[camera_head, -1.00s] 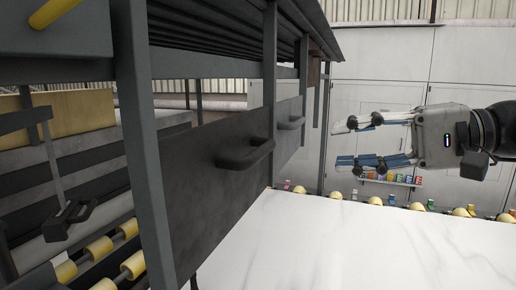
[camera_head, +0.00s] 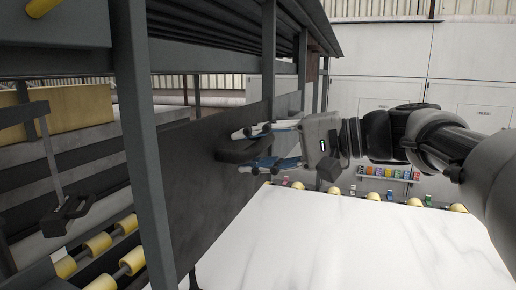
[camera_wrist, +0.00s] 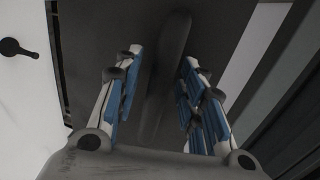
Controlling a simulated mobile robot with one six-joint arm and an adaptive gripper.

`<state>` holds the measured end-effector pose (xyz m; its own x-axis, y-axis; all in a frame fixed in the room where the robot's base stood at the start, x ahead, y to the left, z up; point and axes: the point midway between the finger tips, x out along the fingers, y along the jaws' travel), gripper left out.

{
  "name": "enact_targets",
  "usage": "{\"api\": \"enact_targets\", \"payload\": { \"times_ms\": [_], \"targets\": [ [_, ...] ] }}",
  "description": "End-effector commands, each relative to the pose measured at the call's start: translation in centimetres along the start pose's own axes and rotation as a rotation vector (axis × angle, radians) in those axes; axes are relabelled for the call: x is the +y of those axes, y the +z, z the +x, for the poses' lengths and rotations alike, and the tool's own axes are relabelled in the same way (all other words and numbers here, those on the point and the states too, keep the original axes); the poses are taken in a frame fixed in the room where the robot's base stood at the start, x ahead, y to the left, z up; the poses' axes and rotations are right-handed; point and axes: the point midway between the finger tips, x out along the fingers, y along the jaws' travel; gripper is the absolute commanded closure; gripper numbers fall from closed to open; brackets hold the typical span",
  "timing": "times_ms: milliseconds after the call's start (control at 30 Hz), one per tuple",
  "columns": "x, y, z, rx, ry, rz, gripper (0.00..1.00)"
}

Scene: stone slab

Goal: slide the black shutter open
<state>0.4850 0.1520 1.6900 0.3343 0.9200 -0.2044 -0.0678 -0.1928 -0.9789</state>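The black shutter (camera_head: 185,185) is a dark flat panel set in the grey metal frame, above the edge of the white slab. Its dark bar handle (camera_head: 232,155) sticks out from the panel. My gripper (camera_head: 240,151) is at the handle, one finger above it and one below in the head view. In the wrist view, the handle (camera_wrist: 165,85) lies between the two blue-padded fingers (camera_wrist: 155,80), with gaps on both sides. The gripper is open and not closed on the handle. My gripper hides part of the panel's far end.
A grey upright post (camera_head: 145,150) stands at the near end of the shutter. The white marble slab (camera_head: 340,235) spreads below my arm, with yellow rollers (camera_head: 100,243) at lower left. A small shelf of colored items (camera_head: 390,173) is on the back wall.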

Motion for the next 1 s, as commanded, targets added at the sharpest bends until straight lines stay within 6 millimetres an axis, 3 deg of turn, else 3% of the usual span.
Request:
{"api": "enact_targets", "payload": {
  "times_ms": [200, 767, 1000],
  "targets": [
    [0.02, -0.02, 0.02, 0.0, 0.0, 0.0, 0.63],
    [0.02, -0.02, -0.01, 0.0, 0.0, 0.0, 1.0],
    [0.02, -0.02, -0.01, 0.0, 0.0, 0.0, 1.0]
  ]
}}
